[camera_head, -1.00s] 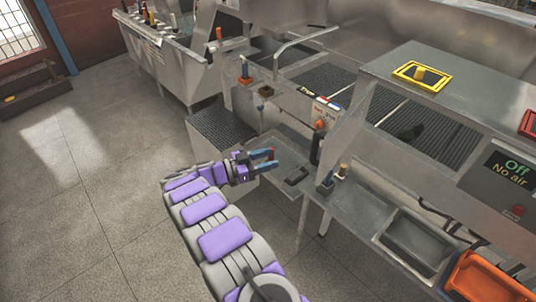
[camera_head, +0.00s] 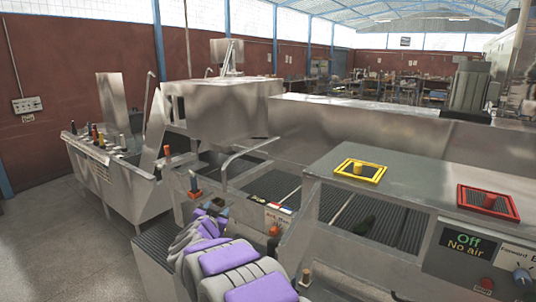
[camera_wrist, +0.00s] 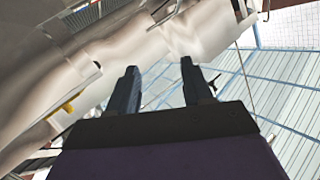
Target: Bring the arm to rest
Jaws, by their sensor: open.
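My arm, purple and grey, reaches up from the bottom edge of the head view. My gripper (camera_head: 212,212) is at its far end, in front of the metal machine (camera_head: 400,185). In the wrist view my gripper (camera_wrist: 160,82) is open, its two dark fingers apart with nothing between them. The wrist view looks up past pale metal panels to the roof. In the head view the fingers are small and partly hidden by the arm.
A curved metal rail (camera_head: 248,152) and a small block with a red-orange handle (camera_head: 194,185) are close to my gripper. A yellow-framed button (camera_head: 360,170) and a red-framed one (camera_head: 488,202) sit on the machine's top. Open floor (camera_head: 65,255) lies to the left.

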